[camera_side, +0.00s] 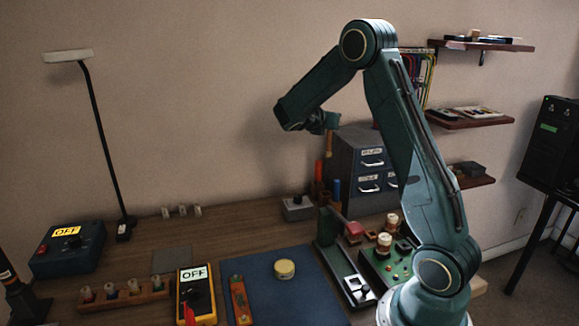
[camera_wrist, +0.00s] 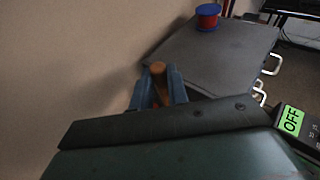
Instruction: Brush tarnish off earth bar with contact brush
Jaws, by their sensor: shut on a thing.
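My gripper (camera_side: 326,122) is raised above the back of the bench, left of the grey drawer cabinet. In the wrist view its blue fingers (camera_wrist: 158,88) are shut on a slim tool with a rounded orange-brown wooden end (camera_wrist: 157,68). In the side view an orange-brown length of this tool (camera_side: 329,146) hangs below the fingers. It looks like the contact brush, but I cannot make out bristles. I cannot pick out the earth bar for sure.
Upright coloured handles (camera_side: 336,189) stand below my gripper, beside the drawer cabinet (camera_side: 358,150). In front are a circuit board (camera_side: 382,268), a blue mat (camera_side: 288,300) with a yellow tin (camera_side: 285,268), a yellow meter (camera_side: 195,305) and a knob rack (camera_side: 122,300). A lamp (camera_side: 95,130) stands left.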

